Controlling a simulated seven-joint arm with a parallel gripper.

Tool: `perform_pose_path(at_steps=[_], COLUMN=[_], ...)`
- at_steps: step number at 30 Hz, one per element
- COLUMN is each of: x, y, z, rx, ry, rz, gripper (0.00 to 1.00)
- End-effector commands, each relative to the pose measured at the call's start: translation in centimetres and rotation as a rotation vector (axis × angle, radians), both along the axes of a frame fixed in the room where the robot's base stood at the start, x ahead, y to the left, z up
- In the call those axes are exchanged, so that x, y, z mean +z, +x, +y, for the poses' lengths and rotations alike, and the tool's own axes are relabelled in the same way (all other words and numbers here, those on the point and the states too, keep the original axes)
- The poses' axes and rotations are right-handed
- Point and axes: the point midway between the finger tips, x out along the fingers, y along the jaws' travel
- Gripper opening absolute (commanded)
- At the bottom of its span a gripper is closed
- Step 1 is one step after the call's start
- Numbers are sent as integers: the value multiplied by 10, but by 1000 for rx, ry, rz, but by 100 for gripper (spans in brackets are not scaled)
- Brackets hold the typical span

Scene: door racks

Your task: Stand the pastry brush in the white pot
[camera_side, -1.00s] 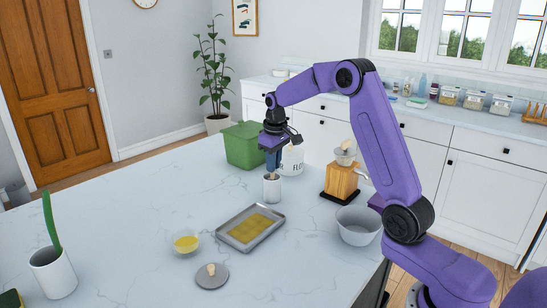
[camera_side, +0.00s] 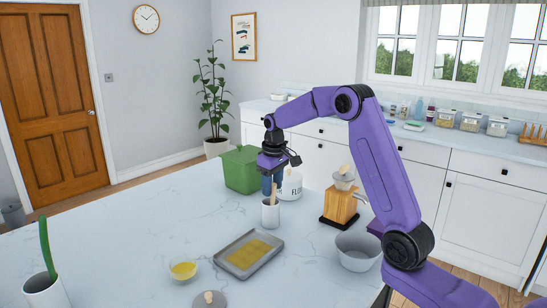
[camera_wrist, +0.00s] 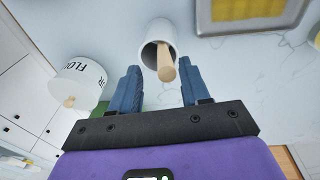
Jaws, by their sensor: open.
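The white pot (camera_side: 270,214) stands upright on the marble counter; its mouth also shows in the wrist view (camera_wrist: 158,34). The pastry brush (camera_side: 274,190) stands in it, with its wooden handle (camera_wrist: 166,66) leaning against the rim and sticking out of the mouth. The brush head is hidden inside the pot. My gripper (camera_side: 271,184) is just above the pot, its blue fingers pointing down. In the wrist view the fingers (camera_wrist: 159,69) are spread on both sides of the handle, with a gap to each, and hold nothing.
A green bin (camera_side: 240,170) and a white flour canister (camera_side: 291,187) stand behind the pot. A wooden grinder (camera_side: 339,207) and a grey bowl (camera_side: 357,250) are to the right. A baking tray (camera_side: 248,254), a butter bowl (camera_side: 183,270) and a grey lid (camera_side: 209,300) lie in front.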

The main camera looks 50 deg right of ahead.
Motion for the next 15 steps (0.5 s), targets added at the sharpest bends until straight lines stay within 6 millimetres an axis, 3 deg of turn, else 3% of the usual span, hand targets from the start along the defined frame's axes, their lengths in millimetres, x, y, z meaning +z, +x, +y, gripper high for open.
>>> perform_pose_path(at_steps=[15], x=[107], y=[-11], z=[6], rx=[0], ry=[-2], rz=[-6], gripper=[46])
